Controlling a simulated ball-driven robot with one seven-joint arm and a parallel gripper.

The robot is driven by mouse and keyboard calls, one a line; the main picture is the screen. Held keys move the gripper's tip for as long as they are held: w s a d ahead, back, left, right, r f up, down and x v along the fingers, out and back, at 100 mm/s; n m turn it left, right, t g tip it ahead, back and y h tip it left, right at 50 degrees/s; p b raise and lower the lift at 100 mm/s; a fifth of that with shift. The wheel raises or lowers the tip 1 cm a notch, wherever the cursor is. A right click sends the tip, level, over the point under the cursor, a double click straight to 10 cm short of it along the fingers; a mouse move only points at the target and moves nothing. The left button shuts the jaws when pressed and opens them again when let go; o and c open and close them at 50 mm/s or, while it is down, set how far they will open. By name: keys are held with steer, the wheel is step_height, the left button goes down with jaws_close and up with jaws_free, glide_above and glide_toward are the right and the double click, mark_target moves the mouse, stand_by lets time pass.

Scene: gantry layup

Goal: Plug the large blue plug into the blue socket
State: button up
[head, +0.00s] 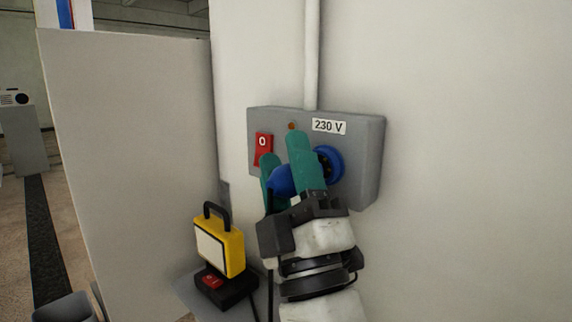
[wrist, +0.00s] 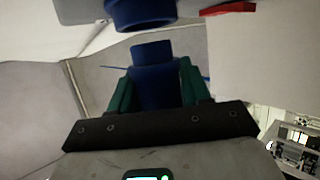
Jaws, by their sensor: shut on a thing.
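The large blue plug (head: 284,181) is held between the teal fingers of my gripper (head: 283,153). The plug also shows in the wrist view (wrist: 154,82), pointing toward the socket. The blue socket (head: 329,163) is on the grey wall box, partly hidden behind a finger in the head view. In the wrist view the round blue socket (wrist: 140,14) is at the top edge, cut off by the frame. A gap shows between the plug's front end and the socket there, with the plug a little to the right of the socket's middle.
The grey box (head: 368,150) bears a "230 V" label (head: 328,126), a red switch marked 0 (head: 263,149) and a small orange lamp (head: 292,126). A yellow work lamp (head: 232,250) stands low at the left. A pale panel (head: 130,150) is at the left.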

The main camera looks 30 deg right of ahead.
steer(key=shift+w+d, duration=0.2)
steer(key=shift+d, duration=0.45)
steer(key=shift+w+d, duration=0.2)
steer(key=shift+d, duration=0.45)
steer(key=o, duration=1.1)
steer(key=shift+o, duration=0.2)
steer(key=shift+f, duration=0.1)
steer(key=shift+s+a+f, duration=0.1)
steer(key=shift+s+f, duration=0.1)
steer(key=shift+f, duration=0.1)
steer(key=b+v, duration=0.6)
steer(key=v, duration=0.4)
steer(key=shift+s, duration=0.1)
